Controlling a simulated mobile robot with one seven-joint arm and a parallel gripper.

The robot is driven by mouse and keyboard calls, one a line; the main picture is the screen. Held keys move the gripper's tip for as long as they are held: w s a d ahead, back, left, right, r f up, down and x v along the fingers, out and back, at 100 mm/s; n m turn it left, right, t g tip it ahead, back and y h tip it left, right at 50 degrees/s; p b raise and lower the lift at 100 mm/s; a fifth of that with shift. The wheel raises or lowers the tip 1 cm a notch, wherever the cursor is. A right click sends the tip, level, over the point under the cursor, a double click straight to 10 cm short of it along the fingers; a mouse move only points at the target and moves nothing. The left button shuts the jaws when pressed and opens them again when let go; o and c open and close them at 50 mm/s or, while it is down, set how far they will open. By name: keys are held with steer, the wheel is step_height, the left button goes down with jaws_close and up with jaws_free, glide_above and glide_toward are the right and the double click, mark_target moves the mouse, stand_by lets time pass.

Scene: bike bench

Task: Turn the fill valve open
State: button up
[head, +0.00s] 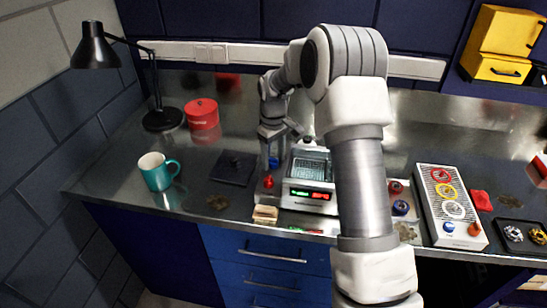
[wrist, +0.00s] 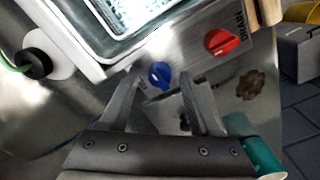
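The parts washer (head: 312,199), a metal box with a wire-lined basin and a lit red and green front panel, stands on the bench. A blue knob (wrist: 160,76) sits beside the basin in the wrist view; any label on it is hidden. A red knob (wrist: 222,41) marked DRAIN is to its right. In the head view the red knob (head: 268,181) and part of the blue knob (head: 273,162) show at the washer's left side. My gripper (wrist: 163,80) is open, with the blue knob between its fingertips in the picture; I cannot tell if they touch it.
A teal mug (head: 158,172), a red tin (head: 202,113) and a black lamp (head: 163,119) stand to the left. A wooden block (head: 265,214) lies by the front edge. A control box (head: 449,207) with coloured rings stands at right. My arm covers part of the bench.

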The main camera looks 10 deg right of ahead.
steer(key=shift+r, duration=0.1)
step_height(320, 180, up, 17)
stand_by(0.7)
